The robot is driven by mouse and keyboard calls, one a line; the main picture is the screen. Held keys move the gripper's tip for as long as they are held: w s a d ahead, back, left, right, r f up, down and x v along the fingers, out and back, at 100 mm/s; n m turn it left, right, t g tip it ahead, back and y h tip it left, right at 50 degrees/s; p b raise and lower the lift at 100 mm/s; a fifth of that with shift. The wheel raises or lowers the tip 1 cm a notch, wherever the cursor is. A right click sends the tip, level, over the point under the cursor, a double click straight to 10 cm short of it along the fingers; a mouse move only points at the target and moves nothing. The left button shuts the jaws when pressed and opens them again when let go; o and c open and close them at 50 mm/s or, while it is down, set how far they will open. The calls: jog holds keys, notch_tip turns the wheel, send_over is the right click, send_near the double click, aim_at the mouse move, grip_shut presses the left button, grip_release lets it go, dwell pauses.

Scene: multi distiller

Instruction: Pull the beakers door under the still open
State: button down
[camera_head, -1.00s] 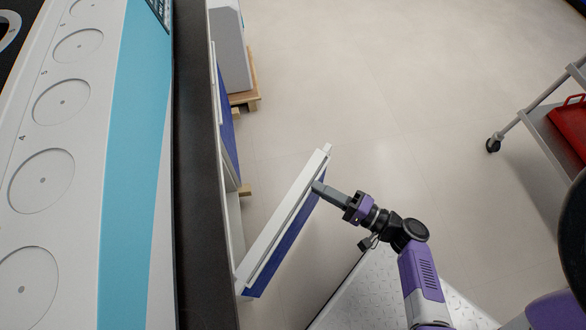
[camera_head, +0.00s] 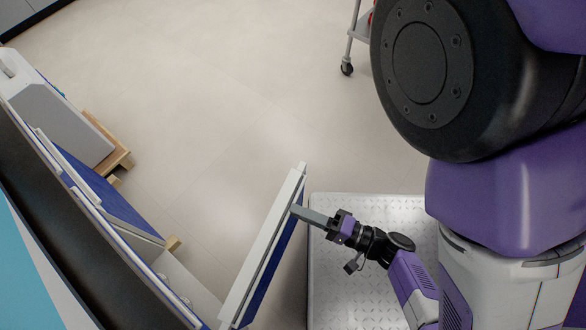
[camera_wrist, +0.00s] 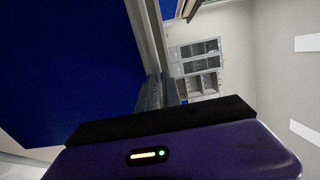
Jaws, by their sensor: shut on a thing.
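The beakers door (camera_head: 262,250) is a white-edged panel with a blue face, swung well out from the cabinet under the dark worktop (camera_head: 60,215) in the head view. My gripper (camera_head: 300,212) is at the door's outer part, shut on it from the right. Its fingertips are partly hidden by the door edge. In the wrist view the door's blue face (camera_wrist: 65,65) fills the left side, and my gripper's fingers (camera_wrist: 155,93) meet its grey edge. The handle itself cannot be made out.
A second blue-faced door (camera_head: 105,195) sits further along the cabinet. A grey machine on a wooden pallet (camera_head: 118,155) stands beyond it. A cart wheel (camera_head: 347,69) shows at the top. The floor (camera_head: 220,110) beyond the open door is clear.

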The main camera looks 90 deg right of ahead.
jog(key=shift+s, duration=0.1)
jog(key=c, duration=1.5)
grip_release()
jog(key=v, duration=0.7)
jog(key=shift+s+a, duration=0.15)
jog(key=shift+s, duration=0.2)
